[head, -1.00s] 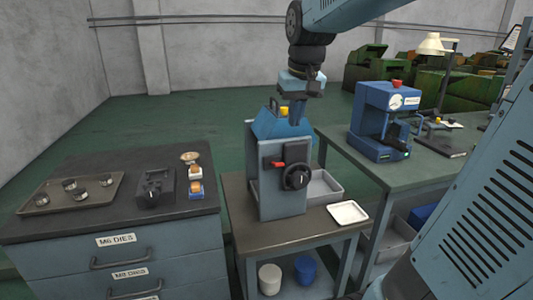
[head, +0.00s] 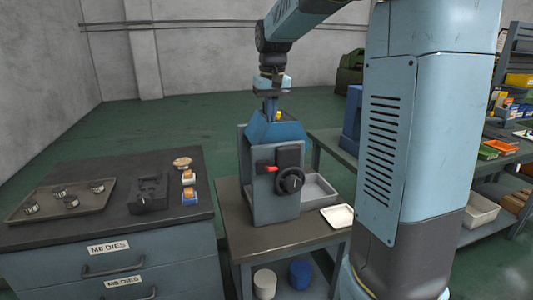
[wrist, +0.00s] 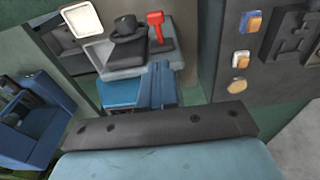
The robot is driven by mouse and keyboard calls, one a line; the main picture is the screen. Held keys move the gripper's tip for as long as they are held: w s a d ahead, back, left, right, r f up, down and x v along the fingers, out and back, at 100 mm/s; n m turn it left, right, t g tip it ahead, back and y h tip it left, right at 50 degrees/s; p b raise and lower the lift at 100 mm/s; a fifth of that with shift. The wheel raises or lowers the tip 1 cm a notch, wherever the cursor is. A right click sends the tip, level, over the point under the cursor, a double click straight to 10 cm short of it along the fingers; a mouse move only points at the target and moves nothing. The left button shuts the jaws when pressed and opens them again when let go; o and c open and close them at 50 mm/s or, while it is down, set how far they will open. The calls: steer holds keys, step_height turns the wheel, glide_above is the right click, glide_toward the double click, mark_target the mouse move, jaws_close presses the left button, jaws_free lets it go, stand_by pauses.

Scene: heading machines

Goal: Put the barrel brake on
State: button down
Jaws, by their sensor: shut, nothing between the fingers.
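The machine (head: 275,205) is a grey-blue cabinet with a blue top, standing on a small bench. Its front has a dark plate with a red-handled lever (head: 271,169), likely the barrel brake, and a black handwheel (head: 289,181) to its right. The lever's red T-shaped handle also shows at the top of the wrist view (wrist: 155,25), beside the black handwheel (wrist: 126,28). My gripper (head: 270,113) is shut and empty, pointing down over the machine's blue top, above and apart from the lever.
A white tray (head: 338,216) and a grey bin (head: 318,190) are right of the machine. The dies cabinet (head: 60,235) stands left, carrying a tray (head: 95,209) and a dark block (head: 148,194).

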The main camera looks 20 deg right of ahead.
glide_above(269, 168)
steer(key=w+d, duration=0.1)
steer(key=w, duration=0.2)
step_height(269, 168, down, 10)
steer(key=shift+s+r, duration=0.1)
steer(key=shift+r, duration=0.05)
steer(key=f, duration=0.1)
steer(key=s+f, duration=0.1)
steer(key=f, duration=0.1)
steer(key=shift+s, duration=0.1)
steer(key=shift+s+f, duration=0.2)
steer(key=shift+f, duration=0.25)
